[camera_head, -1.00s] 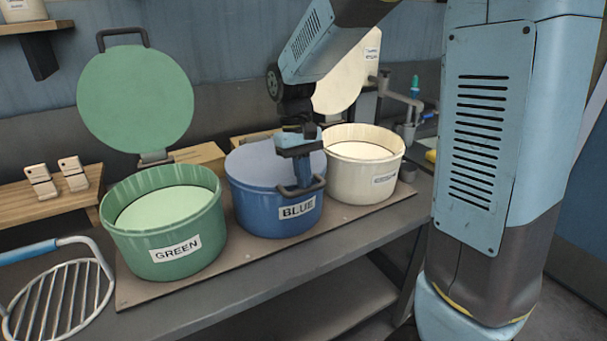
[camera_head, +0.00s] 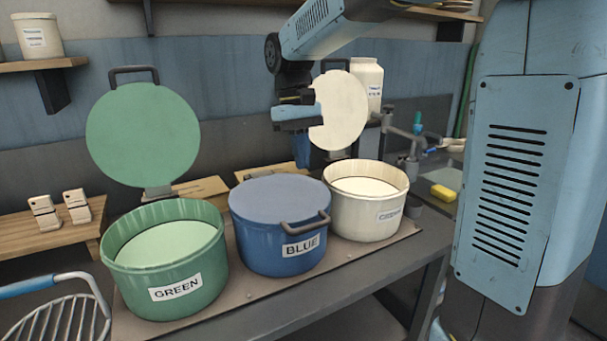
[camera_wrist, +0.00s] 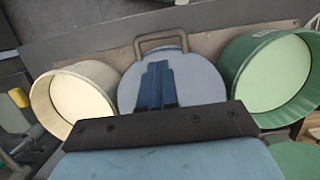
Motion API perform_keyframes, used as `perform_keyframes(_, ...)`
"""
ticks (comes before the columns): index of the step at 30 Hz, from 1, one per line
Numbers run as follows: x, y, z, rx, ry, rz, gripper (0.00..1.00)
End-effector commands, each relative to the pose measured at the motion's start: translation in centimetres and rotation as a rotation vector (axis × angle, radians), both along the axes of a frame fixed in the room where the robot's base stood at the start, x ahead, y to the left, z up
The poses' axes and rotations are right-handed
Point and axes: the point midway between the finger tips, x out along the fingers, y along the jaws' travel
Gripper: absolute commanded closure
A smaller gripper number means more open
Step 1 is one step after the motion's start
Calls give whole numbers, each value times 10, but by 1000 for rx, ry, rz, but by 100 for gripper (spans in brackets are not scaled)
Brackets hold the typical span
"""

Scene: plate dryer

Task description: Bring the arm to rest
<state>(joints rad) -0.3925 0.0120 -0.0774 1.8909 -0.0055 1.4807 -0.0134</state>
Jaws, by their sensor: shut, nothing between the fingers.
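My gripper (camera_head: 303,155) is shut and empty, raised above and behind the blue pot (camera_head: 277,245), whose lid is down. In the wrist view my gripper's blue fingers (camera_wrist: 157,84) lie together over the blue lid (camera_wrist: 190,72), with the lid's handle (camera_wrist: 160,42) beyond them. My gripper touches nothing that I can see.
The green pot (camera_head: 165,262) stands left with its lid (camera_head: 142,135) raised. The cream pot (camera_head: 366,205) stands right, its pale lid (camera_head: 340,112) also raised, close behind my gripper in the picture. A wire rack (camera_head: 60,318) lies front left. A shelf (camera_head: 40,64) is upper left.

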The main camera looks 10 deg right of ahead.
Motion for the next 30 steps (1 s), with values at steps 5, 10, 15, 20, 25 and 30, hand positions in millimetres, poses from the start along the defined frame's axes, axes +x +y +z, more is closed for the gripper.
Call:
perform_keyframes(5, -3, -4, 8, 6, -14, -7, 100)
perform_keyframes(10, -23, -27, 14, 34, -90, -45, 100)
perform_keyframes(15, -52, -55, 18, 70, -202, -97, 100)
perform_keyframes(20, -80, -77, 17, 94, -310, -145, 100)
perform_keyframes(25, -110, -97, 12, 113, -426, -195, 100)
perform_keyframes(30, -139, -114, 3, 123, -544, -244, 100)
